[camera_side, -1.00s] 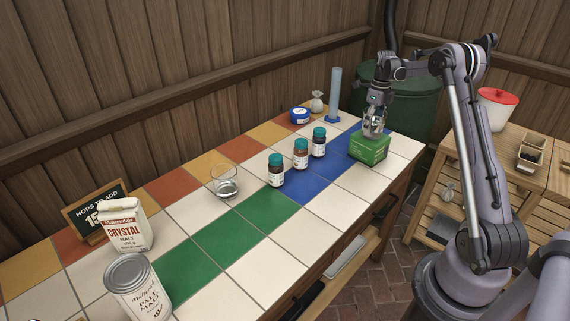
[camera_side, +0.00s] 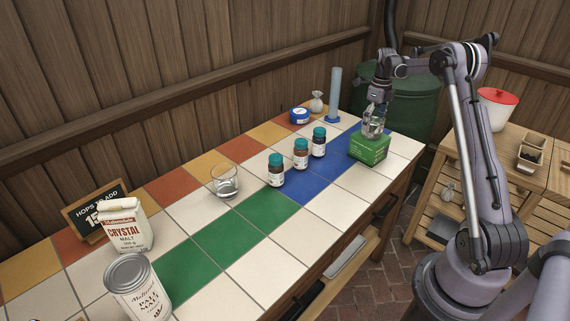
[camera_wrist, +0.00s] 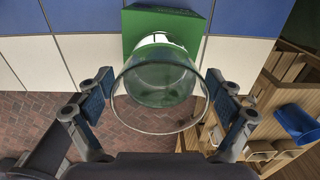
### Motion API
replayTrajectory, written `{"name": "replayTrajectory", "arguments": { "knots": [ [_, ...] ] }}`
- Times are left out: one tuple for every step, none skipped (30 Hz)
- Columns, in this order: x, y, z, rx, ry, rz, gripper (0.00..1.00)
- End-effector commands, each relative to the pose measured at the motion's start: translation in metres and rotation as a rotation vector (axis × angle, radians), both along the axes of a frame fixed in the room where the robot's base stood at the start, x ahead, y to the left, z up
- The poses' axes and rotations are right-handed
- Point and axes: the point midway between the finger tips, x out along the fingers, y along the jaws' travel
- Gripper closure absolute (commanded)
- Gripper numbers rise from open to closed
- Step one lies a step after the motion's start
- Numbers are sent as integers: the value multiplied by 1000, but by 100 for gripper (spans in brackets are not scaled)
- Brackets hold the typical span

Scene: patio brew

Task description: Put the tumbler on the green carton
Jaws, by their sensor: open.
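The clear tumbler (camera_wrist: 160,92) stands upright on top of the green carton (camera_wrist: 191,22), seen from above through its open mouth in the wrist view. In the side view the tumbler (camera_side: 372,131) shows below my gripper (camera_side: 376,108), over the carton (camera_side: 370,151). My gripper is open in the wrist view (camera_wrist: 161,88), with one finger on each side of the tumbler's rim. The carton sits on the blue and white tiles near the bench's right end.
A second clear glass (camera_side: 225,180) stands on the tiles mid-bench. Several teal-capped bottles (camera_side: 301,154) stand left of the carton. A blue tub (camera_side: 299,116) and a grey-blue cylinder (camera_side: 335,97) stand behind.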

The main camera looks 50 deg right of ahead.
Motion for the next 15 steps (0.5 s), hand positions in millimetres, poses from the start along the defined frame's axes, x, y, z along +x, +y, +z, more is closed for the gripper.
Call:
{"name": "replayTrajectory", "arguments": {
  "knots": [
    [0,0,8,0,0,0,7],
    [0,0,13,0,0,0,7],
    [0,0,21,0,0,0,7],
    [0,0,27,0,0,0,7],
    [0,0,33,0,0,0,7],
    [0,0,41,0,0,0,7],
    [0,0,48,0,0,0,7],
    [0,0,54,0,0,0,7],
    [0,0,62,0,0,0,7],
    [0,0,68,0,0,0,7],
    [0,0,73,0,0,0,7],
    [0,0,80,0,0,0,7],
    [0,1,85,0,0,0,7],
    [0,0,89,0,0,0,7],
    [0,0,94,0,0,0,7]
  ]
}}
